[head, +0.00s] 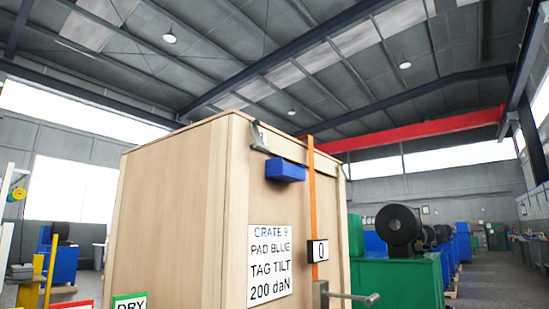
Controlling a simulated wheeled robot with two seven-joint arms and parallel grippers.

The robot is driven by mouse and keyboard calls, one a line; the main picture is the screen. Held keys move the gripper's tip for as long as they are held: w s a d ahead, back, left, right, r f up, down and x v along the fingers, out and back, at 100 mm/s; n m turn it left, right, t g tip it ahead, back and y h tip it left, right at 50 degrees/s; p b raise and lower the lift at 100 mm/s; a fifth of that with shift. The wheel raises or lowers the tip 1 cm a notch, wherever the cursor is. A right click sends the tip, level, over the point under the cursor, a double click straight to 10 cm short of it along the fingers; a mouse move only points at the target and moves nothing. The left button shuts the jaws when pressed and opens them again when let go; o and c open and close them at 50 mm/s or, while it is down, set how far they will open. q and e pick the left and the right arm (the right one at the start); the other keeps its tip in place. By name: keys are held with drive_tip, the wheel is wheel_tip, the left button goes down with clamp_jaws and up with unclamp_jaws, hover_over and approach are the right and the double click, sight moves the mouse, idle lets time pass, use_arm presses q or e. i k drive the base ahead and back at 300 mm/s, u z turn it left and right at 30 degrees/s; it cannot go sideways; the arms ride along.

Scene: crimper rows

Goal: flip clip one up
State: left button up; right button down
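A grey metal clip (259,137) sits at the top edge of the wooden crate (180,220), near its front corner. It looks tilted, with its upper end at the crate's rim and its lower end above a blue pad (284,170). The frame shows no number on it, so I cannot tell whether it is clip one. Neither of my grippers is in view.
An orange strap (311,190) runs down the crate face past a "0" tag (318,250) to a metal ratchet with a protruding handle (352,297). A white label (269,265) reads "CRATE 9, PAD BLUE, TAG TILT, 200 daN". Green machines (402,280) stand behind at right.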

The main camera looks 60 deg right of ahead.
sight(259, 145)
drive_tip(key=z, duration=1.3)
drive_tip(key=i, duration=0.1)
drive_tip(key=z, duration=0.15)
